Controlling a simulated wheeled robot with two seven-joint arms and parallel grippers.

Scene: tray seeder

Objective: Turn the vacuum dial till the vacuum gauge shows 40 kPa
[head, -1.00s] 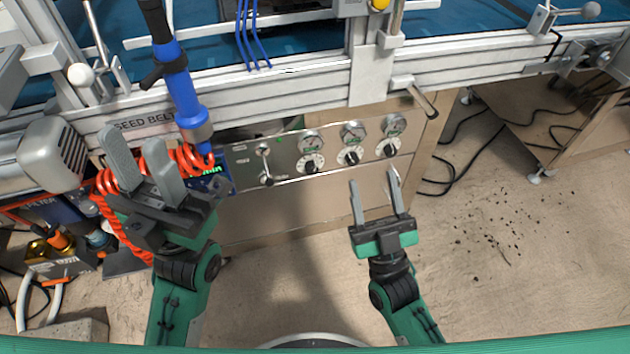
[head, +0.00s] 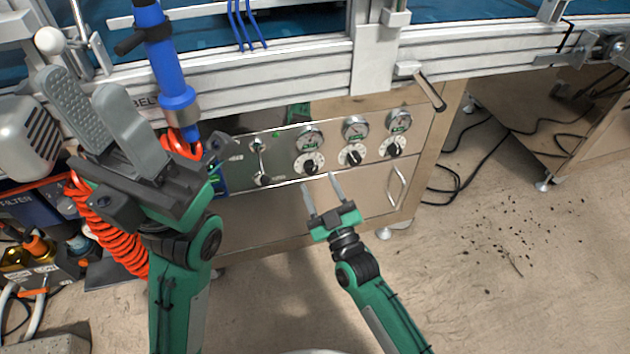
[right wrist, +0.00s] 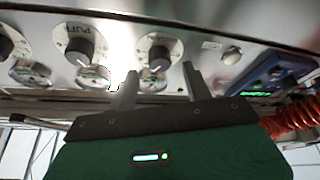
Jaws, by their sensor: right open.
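The control panel (head: 285,185) carries three dials in a row, each with a gauge above it. The left dial (head: 309,162), middle dial (head: 351,156) and right dial (head: 392,147) have black knobs on white scales. Their labels and gauge readings are too small to read in the head view, so I cannot tell which is the vacuum dial. My right gripper (head: 319,182) is open and empty, just below and in front of the left dial. In the right wrist view, a dial (right wrist: 158,53) lies beyond the fingertips, apart from them. My left gripper (head: 84,98) is open and empty, away from the panel.
A lever switch (head: 261,165) sits left of the dials. A blue tool (head: 170,80) and red coiled hose (head: 110,235) are near my left gripper. A crank handle (head: 430,90) juts out above the panel's right end.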

